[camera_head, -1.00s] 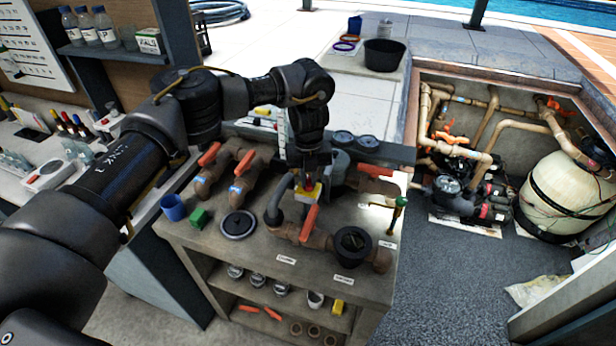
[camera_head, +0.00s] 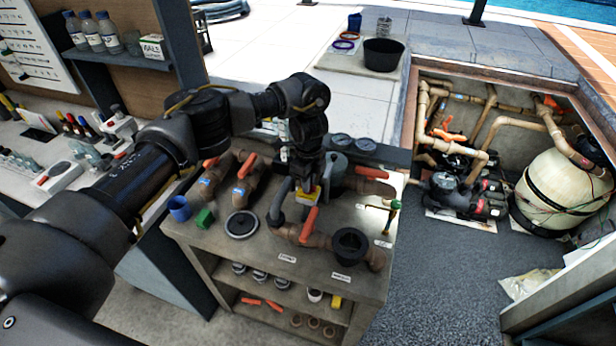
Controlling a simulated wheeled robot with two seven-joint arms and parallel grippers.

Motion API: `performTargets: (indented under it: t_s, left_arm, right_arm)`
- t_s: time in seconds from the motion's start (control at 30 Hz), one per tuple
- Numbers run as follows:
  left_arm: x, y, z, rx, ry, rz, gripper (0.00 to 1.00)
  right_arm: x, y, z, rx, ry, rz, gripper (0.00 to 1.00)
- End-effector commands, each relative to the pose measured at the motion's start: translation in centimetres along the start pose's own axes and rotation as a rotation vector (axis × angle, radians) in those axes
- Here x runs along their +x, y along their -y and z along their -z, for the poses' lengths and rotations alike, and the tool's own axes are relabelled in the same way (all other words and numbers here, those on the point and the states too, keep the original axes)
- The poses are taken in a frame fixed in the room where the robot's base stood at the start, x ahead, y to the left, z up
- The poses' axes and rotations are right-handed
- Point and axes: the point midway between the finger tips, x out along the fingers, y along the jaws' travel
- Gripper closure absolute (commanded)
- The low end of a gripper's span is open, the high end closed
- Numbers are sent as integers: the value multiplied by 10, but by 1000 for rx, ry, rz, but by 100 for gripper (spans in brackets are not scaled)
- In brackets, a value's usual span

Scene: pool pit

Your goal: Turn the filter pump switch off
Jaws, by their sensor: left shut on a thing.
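My left gripper (camera_head: 304,184) points down over the middle of the pipe bench (camera_head: 240,262). It is shut on a small yellow and red piece, which I take to be the filter pump switch (camera_head: 304,198). The fingers and wrist cover most of this piece, so its setting cannot be read. A grey curved pipe (camera_head: 276,205) is just left of it, and an orange valve handle (camera_head: 309,224) is just in front. My right gripper is not in view.
On the bench are more orange handles (camera_head: 247,166), a blue cup (camera_head: 180,208), a green block (camera_head: 204,219), a round lid (camera_head: 241,224) and a green-topped brass valve (camera_head: 394,207). The pump pit with a cream tank (camera_head: 555,190) lies right. The bench's front left is fairly clear.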

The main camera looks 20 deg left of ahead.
Motion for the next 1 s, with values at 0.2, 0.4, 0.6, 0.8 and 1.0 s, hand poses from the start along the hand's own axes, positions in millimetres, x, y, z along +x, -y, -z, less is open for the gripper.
performTargets:
  t_s: [0.2,0.4,0.6,0.8,1.0]
  left_arm:
    - [-2,1,-1,-123,1,2,100]
    - [-1,0,-1,-187,1,1,100]
    - [-1,0,-1,-214,2,2,100]
    - [0,0,-1,-217,2,2,100]
    - [0,0,-1,-217,2,2,83]
  right_arm:
    - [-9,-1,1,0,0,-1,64]
    - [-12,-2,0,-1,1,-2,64]
    - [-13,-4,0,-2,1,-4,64]
    - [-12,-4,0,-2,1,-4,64]
    - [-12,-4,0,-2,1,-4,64]
